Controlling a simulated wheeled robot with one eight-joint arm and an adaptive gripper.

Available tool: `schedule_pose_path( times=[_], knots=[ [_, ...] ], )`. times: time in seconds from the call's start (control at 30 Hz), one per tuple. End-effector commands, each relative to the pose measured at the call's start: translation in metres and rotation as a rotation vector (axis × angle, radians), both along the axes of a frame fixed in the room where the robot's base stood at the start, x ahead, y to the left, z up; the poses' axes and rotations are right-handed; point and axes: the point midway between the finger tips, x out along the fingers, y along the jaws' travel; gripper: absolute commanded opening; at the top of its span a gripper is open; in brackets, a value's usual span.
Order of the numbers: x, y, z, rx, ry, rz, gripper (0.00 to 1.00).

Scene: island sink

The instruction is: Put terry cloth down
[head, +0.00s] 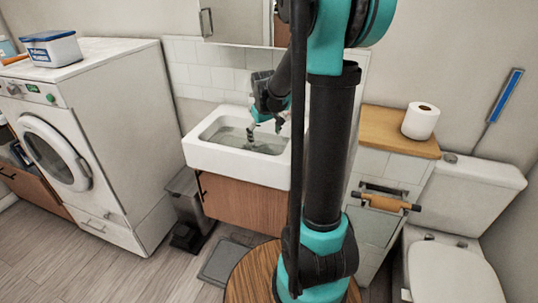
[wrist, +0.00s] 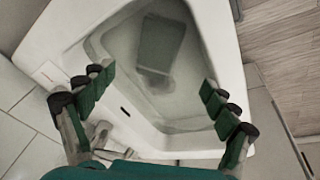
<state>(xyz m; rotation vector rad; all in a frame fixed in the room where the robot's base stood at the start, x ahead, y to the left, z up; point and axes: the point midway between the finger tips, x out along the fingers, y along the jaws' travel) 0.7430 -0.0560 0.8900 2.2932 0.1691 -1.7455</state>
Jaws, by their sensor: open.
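A flat grey-green rectangle (wrist: 160,43), which looks like the terry cloth, lies inside the white sink (wrist: 218,62) in the wrist view. In the head view my gripper (head: 264,128) hangs over the sink (head: 232,161). I cannot make out the cloth clearly in the head view.
A washing machine (head: 103,146) with a plastic box (head: 52,50) on top stands left. A wooden-topped cabinet (head: 385,128) with a toilet roll (head: 420,121) stands right, beside the toilet (head: 450,272). A bin (head: 187,196) stands on the floor left of the sink cabinet (head: 245,203).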

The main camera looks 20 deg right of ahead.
Motion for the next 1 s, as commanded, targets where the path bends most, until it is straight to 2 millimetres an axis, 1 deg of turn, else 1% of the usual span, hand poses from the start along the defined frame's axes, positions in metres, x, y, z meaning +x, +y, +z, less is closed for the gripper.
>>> schedule_pose_path(
  times=[0.07,0.17,0.2,0.27,0.3,0.37,0.4,0.5,0.6,0.7,0.77,0.83,1.0],
  knots=[
    [-0.019,0.001,0.0,0.009,-0.007,-0.016,0.88],
    [-0.056,0.003,-0.002,0.029,-0.021,-0.048,0.88],
    [-0.073,0.004,-0.004,0.037,-0.027,-0.063,0.88],
    [-0.1,0.006,-0.008,0.052,-0.038,-0.088,0.88],
    [-0.117,0.007,-0.012,0.062,-0.045,-0.105,0.88],
    [-0.143,0.009,-0.018,0.076,-0.055,-0.129,0.88],
    [-0.16,0.01,-0.023,0.087,-0.061,-0.145,0.88],
    [-0.197,0.012,-0.035,0.11,-0.077,-0.181,0.88],
    [-0.225,0.014,-0.047,0.128,-0.088,-0.211,0.88],
    [-0.243,0.015,-0.055,0.141,-0.095,-0.231,0.88],
    [-0.249,0.016,-0.059,0.144,-0.098,-0.237,0.88],
    [-0.253,0.016,-0.06,0.148,-0.099,-0.241,0.88],
    [-0.253,0.016,-0.061,0.149,-0.099,-0.243,0.88]
  ],
)
